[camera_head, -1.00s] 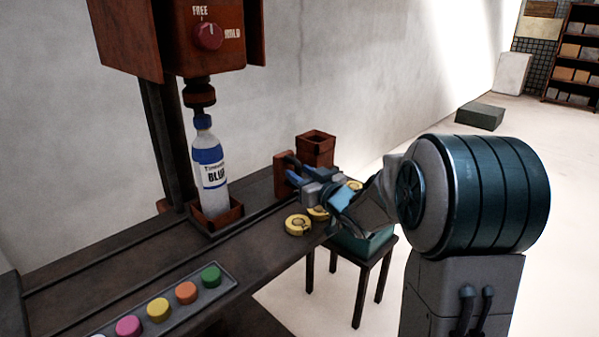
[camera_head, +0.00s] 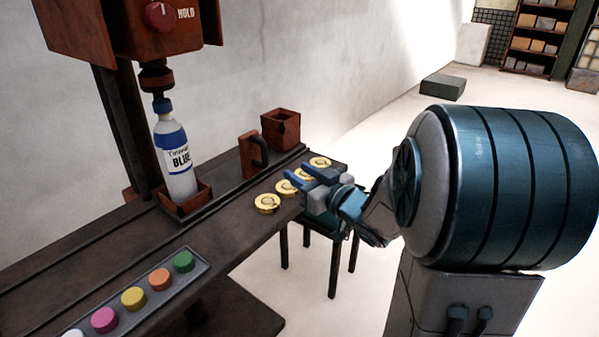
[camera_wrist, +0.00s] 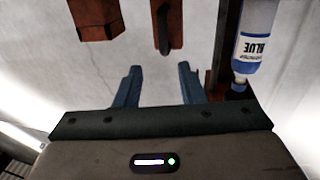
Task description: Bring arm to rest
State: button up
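My gripper (camera_head: 306,180) is at the right end of the dark bench (camera_head: 235,195), over its front edge by the yellow rings. In the wrist view its two blue fingers (camera_wrist: 157,85) stand well apart with nothing between them. The arm is bent, with its big teal-banded joint (camera_head: 510,185) at the right of the head view. A bottle labelled BLUE (camera_head: 175,155) stands in a small brown holder (camera_head: 187,208) under the red-brown machine. The bottle also shows in the wrist view (camera_wrist: 256,40).
Several yellow rings (camera_head: 267,203) lie along the bench's front edge. Behind them stand a brown block with a dark handle (camera_head: 250,158) and an open brown box (camera_head: 281,128). A tray of coloured caps (camera_head: 135,298) lies at the front left. A stool stands below the gripper.

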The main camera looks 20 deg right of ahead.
jog(key=s+d+r+m+g+h+p, duration=0.4)
jog(key=r+h+p, duration=0.3)
jog(key=h+p, duration=0.25)
jog(key=s+a+r+g+p, duration=0.1)
jog(key=s+a+g+p, duration=0.1)
jog(key=s, duration=0.4)
jog(key=s+a+r+g+y+p, duration=0.1)
jog(key=s+a+g+p, duration=0.1)
jog(key=s+g+p, duration=0.2)
jog(key=s+a+r+m+g+y+p, duration=0.1)
jog(key=s+a+r+g+p, duration=0.1)
jog(key=s, duration=0.7)
jog(key=shift+a+g+p, duration=0.5)
jog(key=shift+g+p, duration=0.3)
jog(key=shift+p, duration=0.1)
